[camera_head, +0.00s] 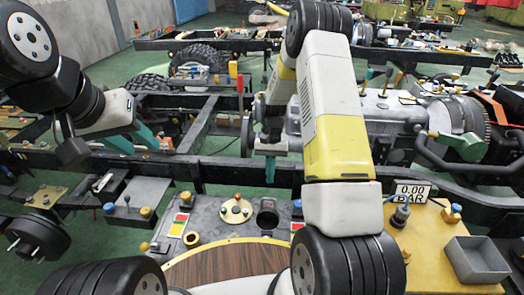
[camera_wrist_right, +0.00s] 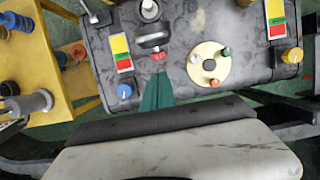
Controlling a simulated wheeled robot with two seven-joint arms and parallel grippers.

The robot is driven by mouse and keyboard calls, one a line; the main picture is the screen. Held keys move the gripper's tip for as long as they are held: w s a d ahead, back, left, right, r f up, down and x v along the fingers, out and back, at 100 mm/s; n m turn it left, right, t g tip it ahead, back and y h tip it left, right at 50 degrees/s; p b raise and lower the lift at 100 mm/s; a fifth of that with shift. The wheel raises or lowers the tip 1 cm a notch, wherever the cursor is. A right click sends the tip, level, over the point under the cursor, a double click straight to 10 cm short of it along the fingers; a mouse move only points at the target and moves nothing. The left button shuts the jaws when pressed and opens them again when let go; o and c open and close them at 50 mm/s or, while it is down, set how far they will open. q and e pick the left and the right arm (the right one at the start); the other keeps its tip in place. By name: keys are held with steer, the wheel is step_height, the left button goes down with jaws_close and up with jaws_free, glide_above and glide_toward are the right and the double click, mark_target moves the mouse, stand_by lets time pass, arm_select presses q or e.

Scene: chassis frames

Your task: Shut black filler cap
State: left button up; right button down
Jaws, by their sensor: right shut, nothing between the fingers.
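The black filler cap (camera_head: 267,212) is on the grey tank top (camera_head: 222,222) in the head view. It looks raised rather than lying flat, but its hinge is unclear. In the right wrist view, a dark round filler part (camera_wrist_right: 153,36) with a red piece lies just beyond my fingertips. My right gripper (camera_head: 270,172) is shut and empty, pointing down behind the cap in the head view. Its teal fingers also show in the right wrist view (camera_wrist_right: 157,92), apart from the cap as far as I can tell. My left gripper (camera_head: 142,140) is open and empty, away to the left.
A round plate with coloured knobs (camera_head: 236,210) is left of the cap. A dark chassis rail (camera_head: 220,165) runs behind the tank.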

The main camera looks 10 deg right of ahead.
steer(key=s, duration=0.1)
steer(key=s+f, duration=0.1)
steer(key=s+a, duration=0.1)
steer(key=s, duration=0.1)
steer(key=shift+s+a+f, duration=0.1)
steer(key=shift+f, duration=0.25)
steer(key=shift+s, duration=0.15)
